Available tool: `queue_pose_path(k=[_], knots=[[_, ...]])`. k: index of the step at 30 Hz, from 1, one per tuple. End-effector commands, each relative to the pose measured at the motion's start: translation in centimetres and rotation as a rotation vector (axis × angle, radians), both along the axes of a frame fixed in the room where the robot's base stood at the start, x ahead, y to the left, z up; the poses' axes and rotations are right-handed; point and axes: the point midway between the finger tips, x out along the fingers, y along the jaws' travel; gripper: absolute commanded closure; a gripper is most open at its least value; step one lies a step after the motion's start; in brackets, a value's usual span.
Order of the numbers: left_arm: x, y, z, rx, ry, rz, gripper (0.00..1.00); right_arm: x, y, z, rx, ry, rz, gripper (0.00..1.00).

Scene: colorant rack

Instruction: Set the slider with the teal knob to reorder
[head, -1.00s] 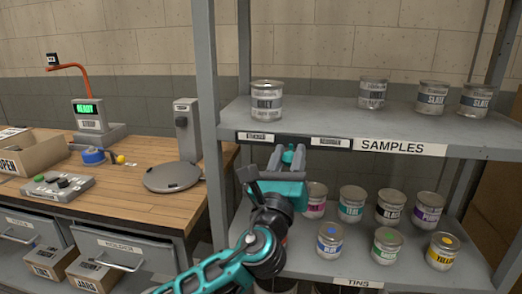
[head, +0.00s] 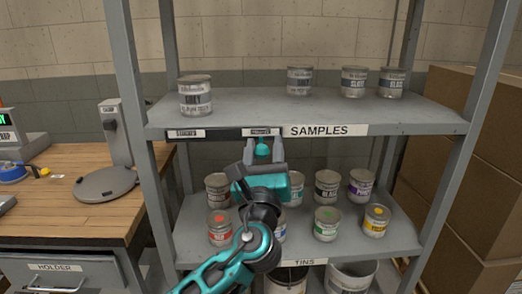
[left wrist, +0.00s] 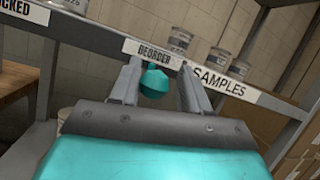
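The teal slider knob (head: 263,148) hangs under the upper shelf's front edge, below the REORDER label (head: 261,132). The left wrist view also shows the knob (left wrist: 154,80) under that label (left wrist: 157,53). The STOCKED label (head: 186,134) is at the left end of the dark slider strip (head: 226,134). My left gripper (head: 264,152) is in front of the strip, its fingers apart on either side of the knob. In the left wrist view a gap shows between knob and right finger; contact with the left finger cannot be told. My right gripper is not in view.
Several colour tins (head: 326,223) stand on the lower shelf, partly behind my arm. A rack post (head: 142,130) is on the left. Cardboard boxes (head: 470,130) stand at the right.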

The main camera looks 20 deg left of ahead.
Motion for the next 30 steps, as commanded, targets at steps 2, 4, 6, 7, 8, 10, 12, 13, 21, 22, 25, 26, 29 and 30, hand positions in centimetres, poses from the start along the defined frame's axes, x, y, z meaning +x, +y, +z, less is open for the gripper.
queue_pose_path(k=[2, 4, 6, 7, 8, 10, 12, 13, 21, 22, 25, 26, 29, 30], knots=[[0.0, 0.0, 0.1, 0.000, -0.001, -0.001, 0.47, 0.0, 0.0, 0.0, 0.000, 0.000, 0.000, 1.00], [0.0, 0.0, 0.0, 0.000, -0.001, 0.000, 0.44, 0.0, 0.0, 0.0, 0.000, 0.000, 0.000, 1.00], [0.0, 0.1, 0.0, 0.000, -0.001, 0.001, 0.44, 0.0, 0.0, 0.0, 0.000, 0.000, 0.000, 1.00], [0.0, 0.1, 0.0, 0.000, -0.001, 0.002, 0.44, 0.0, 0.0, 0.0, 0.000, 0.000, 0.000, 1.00], [0.0, 0.1, 0.0, 0.000, 0.000, 0.002, 0.44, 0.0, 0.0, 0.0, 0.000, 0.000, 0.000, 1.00], [-0.1, 0.1, -0.1, 0.000, 0.000, 0.002, 0.44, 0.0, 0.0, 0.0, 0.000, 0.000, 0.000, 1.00], [-0.4, 0.0, -0.3, 0.001, 0.002, 0.002, 0.44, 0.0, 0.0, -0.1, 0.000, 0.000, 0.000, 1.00], [-0.6, 0.0, -0.4, 0.001, 0.002, 0.002, 0.44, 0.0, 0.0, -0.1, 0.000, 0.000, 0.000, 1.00], [-5.3, -1.0, -2.5, -0.001, 0.005, 0.001, 0.44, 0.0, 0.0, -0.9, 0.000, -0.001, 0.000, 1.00], [-5.9, -1.1, -2.8, -0.001, 0.004, 0.000, 0.44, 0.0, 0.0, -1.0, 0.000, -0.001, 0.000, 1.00], [-7.9, -1.5, -3.6, -0.001, 0.003, 0.000, 0.44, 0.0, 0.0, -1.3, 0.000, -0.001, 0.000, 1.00], [-8.4, -1.7, -3.8, -0.002, 0.004, 0.000, 0.44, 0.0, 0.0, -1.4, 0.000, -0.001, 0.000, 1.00], [-10.0, -2.0, -4.3, -0.002, 0.003, 0.000, 0.44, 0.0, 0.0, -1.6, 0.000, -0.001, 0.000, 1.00], [-10.4, -2.1, -4.5, -0.001, 0.002, 0.001, 0.44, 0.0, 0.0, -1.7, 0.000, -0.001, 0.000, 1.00]])
